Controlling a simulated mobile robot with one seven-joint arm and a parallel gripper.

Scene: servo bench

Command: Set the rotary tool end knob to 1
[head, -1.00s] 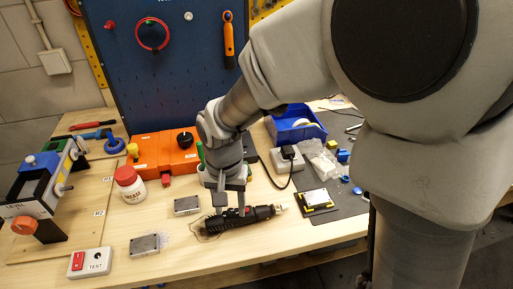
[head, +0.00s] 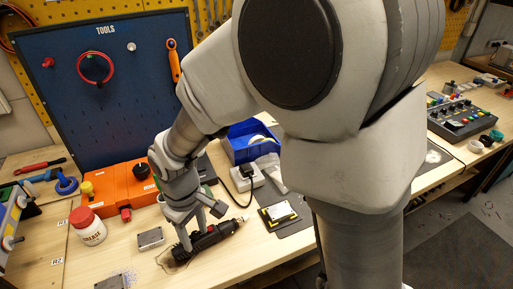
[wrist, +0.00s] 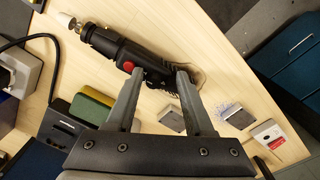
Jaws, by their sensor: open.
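The rotary tool (head: 213,236) lies on the wooden bench, black with a red button and a pale tip at its right end. In the wrist view the rotary tool (wrist: 128,55) runs slantwise past the fingertips, its metal collar and pale tip at upper left. Its rear end lies near the right finger, over a clear flat piece; I cannot make out the end knob or its marks. My gripper (head: 200,224) is open above the tool's rear half. In the wrist view my gripper (wrist: 160,72) has its fingers apart with nothing held; contact with the tool cannot be told.
Grey metal blocks (head: 150,238) lie left of the tool, with a grease jar (head: 90,228) beyond. An orange box (head: 118,186), a blue bin (head: 248,142) and a white adapter (head: 246,177) stand behind. A yellow-green sponge (wrist: 92,105) shows in the wrist view.

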